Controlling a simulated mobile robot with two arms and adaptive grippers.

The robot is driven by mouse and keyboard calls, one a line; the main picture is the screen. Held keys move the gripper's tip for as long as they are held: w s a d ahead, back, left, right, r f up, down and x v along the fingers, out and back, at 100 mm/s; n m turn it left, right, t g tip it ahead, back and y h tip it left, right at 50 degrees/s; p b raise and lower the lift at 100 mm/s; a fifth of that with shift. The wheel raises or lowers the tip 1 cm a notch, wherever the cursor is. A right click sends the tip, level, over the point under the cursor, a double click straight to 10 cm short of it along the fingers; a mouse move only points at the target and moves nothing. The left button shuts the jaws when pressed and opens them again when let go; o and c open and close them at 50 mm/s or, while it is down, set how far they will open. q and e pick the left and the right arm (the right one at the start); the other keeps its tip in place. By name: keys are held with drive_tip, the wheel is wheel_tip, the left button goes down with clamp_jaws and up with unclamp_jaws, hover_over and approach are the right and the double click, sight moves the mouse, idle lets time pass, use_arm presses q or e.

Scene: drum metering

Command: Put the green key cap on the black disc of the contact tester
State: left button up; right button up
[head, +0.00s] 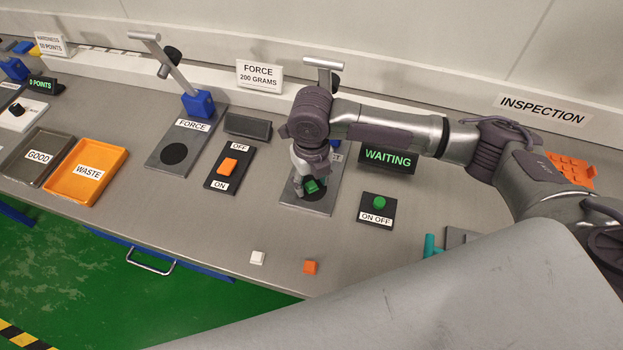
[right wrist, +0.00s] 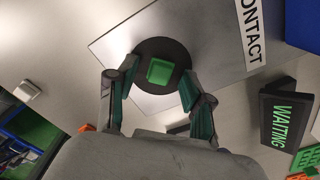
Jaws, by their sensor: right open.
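The green key cap (right wrist: 160,71) rests on the black disc (right wrist: 172,46) of the contact tester in the right wrist view, inside the disc's edge. My right gripper (right wrist: 155,92) is open, with its fingers on either side of the cap and a visible gap to it. In the head view the green key cap (head: 312,187) shows under my right gripper (head: 310,179), which hides most of the disc. The contact tester's grey plate (head: 316,205) lies flat on the bench. My left gripper is not in view.
A lit WAITING display (head: 388,158) and a green ON OFF button (head: 379,202) stand right of the tester. The force tester (head: 180,145) and an orange switch (head: 228,166) are to the left. A white cap (head: 257,257) and an orange cap (head: 310,267) lie near the front edge.

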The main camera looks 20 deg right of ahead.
sight(311, 185)
wheel_tip(311, 185, up, 12)
drive_tip(key=b, duration=0.1)
drive_tip(key=shift+r, duration=0.15)
idle(0.6)
